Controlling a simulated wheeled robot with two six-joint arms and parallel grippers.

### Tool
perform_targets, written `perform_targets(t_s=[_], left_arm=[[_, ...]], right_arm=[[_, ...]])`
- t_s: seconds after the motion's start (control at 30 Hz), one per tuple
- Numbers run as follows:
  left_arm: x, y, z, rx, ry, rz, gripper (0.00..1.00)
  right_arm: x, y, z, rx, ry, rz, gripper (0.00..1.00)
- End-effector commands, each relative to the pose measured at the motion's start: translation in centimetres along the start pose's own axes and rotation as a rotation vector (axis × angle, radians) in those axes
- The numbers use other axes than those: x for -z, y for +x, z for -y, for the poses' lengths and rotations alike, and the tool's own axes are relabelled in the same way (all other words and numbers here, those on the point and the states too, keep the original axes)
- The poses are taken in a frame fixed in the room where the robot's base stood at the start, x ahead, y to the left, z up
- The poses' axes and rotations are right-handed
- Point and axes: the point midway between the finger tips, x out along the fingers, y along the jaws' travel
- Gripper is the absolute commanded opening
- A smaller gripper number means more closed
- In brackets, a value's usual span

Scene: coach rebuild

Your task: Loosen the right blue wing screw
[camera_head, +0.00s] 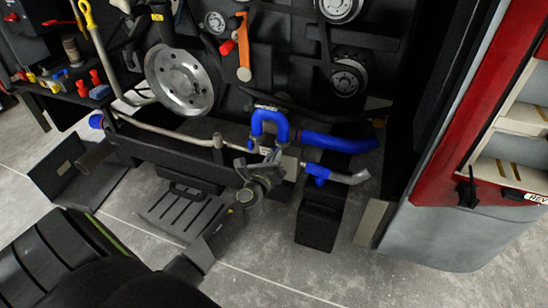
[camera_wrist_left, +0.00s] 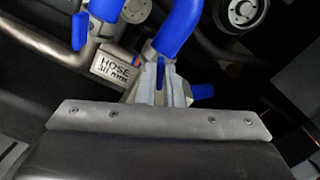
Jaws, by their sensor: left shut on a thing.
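A blue U-shaped hose (camera_head: 270,118) stands on the metal pipework at the front of the engine bay; its two legs also show in the wrist view (camera_wrist_left: 176,30). My left gripper (camera_head: 265,170) reaches up from the lower left to just below this hose. In the wrist view its grey fingers (camera_wrist_left: 160,92) are closed around the thin upright blue wing of the right wing screw (camera_wrist_left: 160,74), below the hose's right leg. Another blue wing (camera_wrist_left: 80,32) stands by the left leg. In the head view the gripper hides most of the held screw. My right gripper is not seen.
A pale label plate reading "HOSE" (camera_wrist_left: 115,68) sits close left of the fingers. A thicker blue hose (camera_head: 340,142) and a blue-collared metal pipe end (camera_head: 345,178) lie to the right. A black box (camera_head: 318,225) stands below. Grey floor is clear at lower right.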

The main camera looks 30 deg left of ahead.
Motion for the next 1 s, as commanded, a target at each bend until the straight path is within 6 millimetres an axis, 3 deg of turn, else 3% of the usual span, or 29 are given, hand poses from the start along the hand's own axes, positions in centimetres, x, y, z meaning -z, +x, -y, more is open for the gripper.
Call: perform_targets(t_s=[0.57,1.0], left_arm=[[0.2,0.0,-0.3,0.000,-0.548,0.000,0.00],[0.4,0.0,-0.5,-0.001,-0.968,0.000,0.00]], right_arm=[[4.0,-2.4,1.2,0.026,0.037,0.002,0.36],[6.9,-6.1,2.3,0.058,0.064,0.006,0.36]])
